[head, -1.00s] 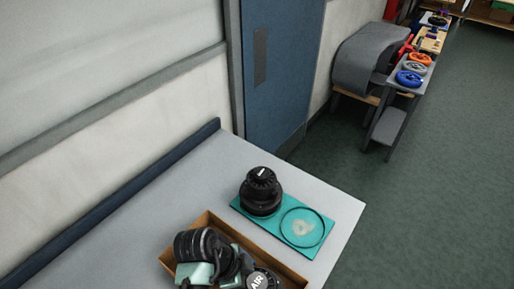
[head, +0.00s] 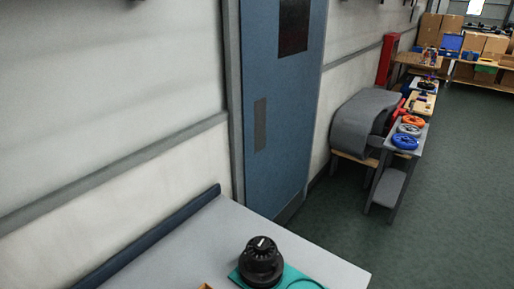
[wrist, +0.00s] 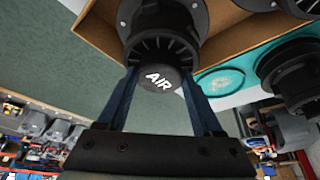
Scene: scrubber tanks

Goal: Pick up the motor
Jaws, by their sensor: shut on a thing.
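In the wrist view, my gripper (wrist: 162,105) has its two blue fingers closed on either side of a black, finned, round motor (wrist: 160,48) with a cap marked "AIR". The motor overlaps the cardboard box (wrist: 95,27); I cannot tell whether it is clear of the box. A second black finned unit stands on a teal mat; it shows in the head view (head: 261,264) and at the right of the wrist view (wrist: 293,72). My gripper and the held motor are out of the head view.
The teal mat (head: 300,277) lies on the grey table (head: 215,235), with a ring beside the unit. Other dark parts (wrist: 302,8) lie in the box. A blue door (head: 270,140) and wall stand behind. A bench with coloured rings (head: 404,140) is at right; green floor is open.

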